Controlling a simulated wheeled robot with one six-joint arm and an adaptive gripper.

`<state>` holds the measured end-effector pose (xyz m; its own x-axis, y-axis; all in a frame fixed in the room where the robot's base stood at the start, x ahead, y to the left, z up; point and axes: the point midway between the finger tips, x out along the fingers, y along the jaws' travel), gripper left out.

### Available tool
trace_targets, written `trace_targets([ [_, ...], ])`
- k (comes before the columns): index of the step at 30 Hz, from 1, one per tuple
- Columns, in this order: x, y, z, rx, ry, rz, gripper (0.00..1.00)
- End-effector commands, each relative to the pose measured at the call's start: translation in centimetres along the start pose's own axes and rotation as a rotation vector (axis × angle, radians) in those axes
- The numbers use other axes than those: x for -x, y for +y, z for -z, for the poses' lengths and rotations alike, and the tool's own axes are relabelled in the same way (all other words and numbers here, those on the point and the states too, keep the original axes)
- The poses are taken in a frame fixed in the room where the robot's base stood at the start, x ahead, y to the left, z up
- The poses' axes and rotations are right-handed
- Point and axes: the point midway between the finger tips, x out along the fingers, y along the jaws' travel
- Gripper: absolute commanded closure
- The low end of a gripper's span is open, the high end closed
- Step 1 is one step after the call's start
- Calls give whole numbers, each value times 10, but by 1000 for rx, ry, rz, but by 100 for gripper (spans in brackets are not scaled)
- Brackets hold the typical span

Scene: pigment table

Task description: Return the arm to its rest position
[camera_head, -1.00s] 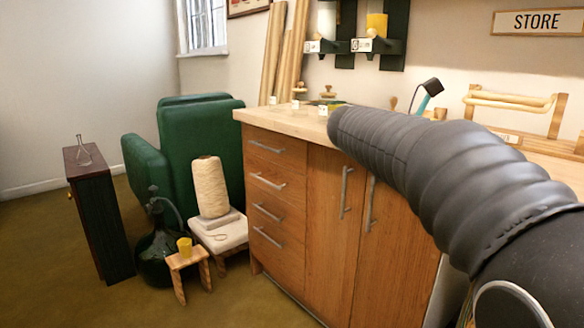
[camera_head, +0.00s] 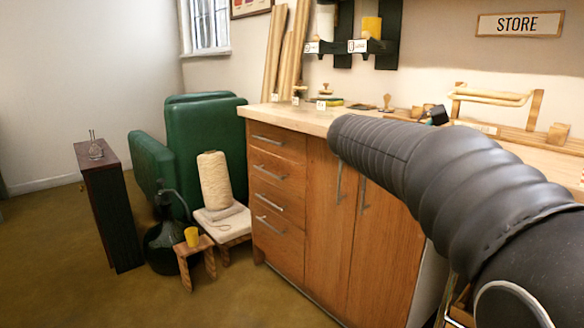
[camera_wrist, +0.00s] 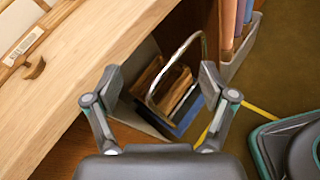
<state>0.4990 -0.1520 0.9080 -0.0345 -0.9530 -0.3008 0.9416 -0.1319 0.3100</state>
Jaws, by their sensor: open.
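My gripper (camera_wrist: 161,84) is open and empty in the wrist view, its two dark fingers spread apart. It points down beside the edge of the wooden worktop (camera_wrist: 95,65). My arm, in a black ribbed sleeve, crosses the right side of the head view in front of the bench. The gripper's fingers cannot be made out in the head view. Beyond the fingers in the wrist view, a bin with wooden pieces (camera_wrist: 165,90) and a curved metal handle stands low by the bench.
The wooden drawer cabinet (camera_head: 275,190) fills the middle of the head view. Small stamps (camera_head: 387,103) and a wooden rack (camera_head: 490,95) stand on its top. A green armchair (camera_head: 205,145), a thread cone (camera_head: 214,180) and a dark cabinet (camera_head: 108,205) stand left. Floor at front left is clear.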

Motion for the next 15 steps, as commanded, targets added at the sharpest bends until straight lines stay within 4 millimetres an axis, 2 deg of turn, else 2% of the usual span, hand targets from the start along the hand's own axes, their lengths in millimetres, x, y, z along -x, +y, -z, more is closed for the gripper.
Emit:
trace_targets([
  [4,-5,-12,48,-112,152,0,17],
  [7,-5,-34,86,-242,310,37,17],
  [12,10,-99,147,-558,627,220,17],
  [15,25,-141,172,-755,784,376,17],
])
